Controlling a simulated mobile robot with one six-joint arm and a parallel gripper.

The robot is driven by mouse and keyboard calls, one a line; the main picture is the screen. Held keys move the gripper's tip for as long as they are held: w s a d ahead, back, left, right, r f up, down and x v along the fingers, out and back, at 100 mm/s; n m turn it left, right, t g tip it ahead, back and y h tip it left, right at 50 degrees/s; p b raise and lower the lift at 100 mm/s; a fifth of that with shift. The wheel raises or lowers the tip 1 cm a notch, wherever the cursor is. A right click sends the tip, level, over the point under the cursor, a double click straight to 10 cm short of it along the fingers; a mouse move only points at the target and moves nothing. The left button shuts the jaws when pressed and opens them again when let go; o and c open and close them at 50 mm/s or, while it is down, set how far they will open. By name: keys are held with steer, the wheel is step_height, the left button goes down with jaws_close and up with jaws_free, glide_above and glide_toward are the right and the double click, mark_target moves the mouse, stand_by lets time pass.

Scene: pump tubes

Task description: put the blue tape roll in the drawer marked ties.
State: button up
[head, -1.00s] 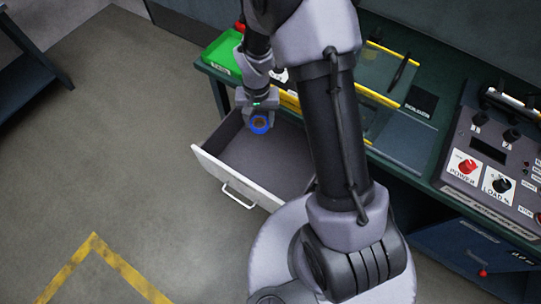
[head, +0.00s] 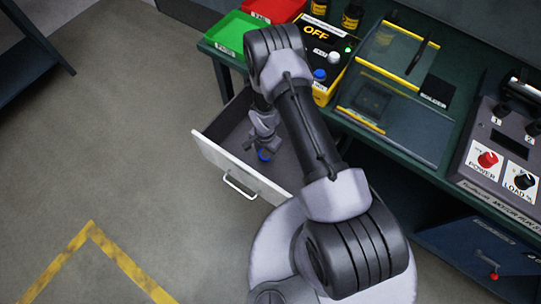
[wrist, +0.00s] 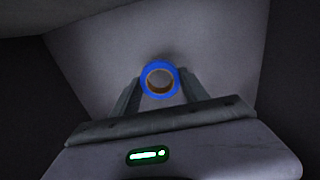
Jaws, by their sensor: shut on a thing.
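The blue tape roll (head: 264,155) is between the fingertips of my gripper (head: 265,148), inside the open drawer (head: 228,168). In the wrist view the blue tape roll (wrist: 160,80) shows as a blue ring with a brown core, and my gripper (wrist: 158,88) is shut on it. The drawer floor (wrist: 215,45) lies beneath the roll; I cannot tell whether the roll touches it. The drawer has a pale front with a bar handle. No label on it can be read from here.
The green bench (head: 400,160) stands over the drawer's back. On it are a green bin (head: 233,30), a red bin (head: 273,9), a box marked OFF (head: 325,50) and a panel with POWER and LOAD knobs (head: 495,165).

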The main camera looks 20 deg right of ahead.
mark_target(266, 158)
step_height(266, 158, down, 5)
steer(key=shift+f+b, duration=0.2)
steer(key=shift+b, duration=0.8)
steer(key=shift+r, duration=0.2)
steer(key=shift+f, duration=0.15)
steer(key=o, duration=1.3)
steer(key=shift+o, duration=0.2)
